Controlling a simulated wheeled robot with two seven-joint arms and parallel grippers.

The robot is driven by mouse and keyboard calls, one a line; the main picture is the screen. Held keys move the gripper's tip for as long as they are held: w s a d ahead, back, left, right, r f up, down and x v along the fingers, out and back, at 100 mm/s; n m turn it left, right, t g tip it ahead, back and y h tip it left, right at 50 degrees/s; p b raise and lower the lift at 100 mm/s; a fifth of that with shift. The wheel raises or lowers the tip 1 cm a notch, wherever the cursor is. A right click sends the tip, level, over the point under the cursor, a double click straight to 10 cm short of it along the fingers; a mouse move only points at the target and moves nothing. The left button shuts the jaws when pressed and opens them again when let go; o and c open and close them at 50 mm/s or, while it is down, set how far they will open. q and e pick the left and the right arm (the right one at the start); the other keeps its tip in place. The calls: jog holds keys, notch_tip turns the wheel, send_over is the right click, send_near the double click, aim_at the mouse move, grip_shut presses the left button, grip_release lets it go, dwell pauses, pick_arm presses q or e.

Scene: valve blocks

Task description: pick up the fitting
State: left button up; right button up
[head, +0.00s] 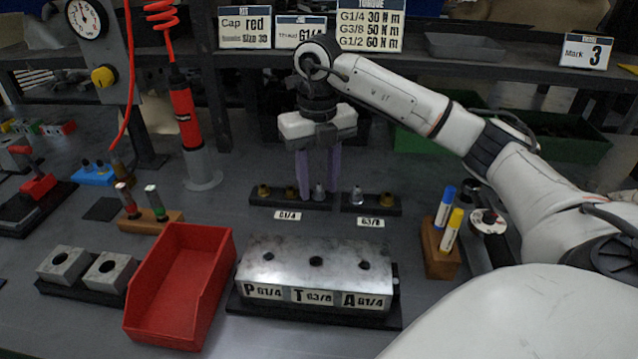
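Several fittings stand upright in two dark racks at the back of the bench. In the G1/4 rack (262,203) are two brass fittings, one at the left end (263,192) and one in the middle (291,193), and a silver fitting (319,192) at the right. The G3/8 rack (371,210) holds a silver fitting (356,196) and a brass fitting (387,200). My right gripper (319,190) points down at the G1/4 rack, its purple fingers apart on either side of that rack's silver fitting. Whether they touch it cannot be told. My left gripper is out of view.
A metal valve block (316,262) with ports P, T and A sits in front of the racks. A red bin (180,285) is left of it. A marker holder (440,252) stands at right. A red screwdriver (185,115) hangs at back left.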

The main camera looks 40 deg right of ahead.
grip_shut()
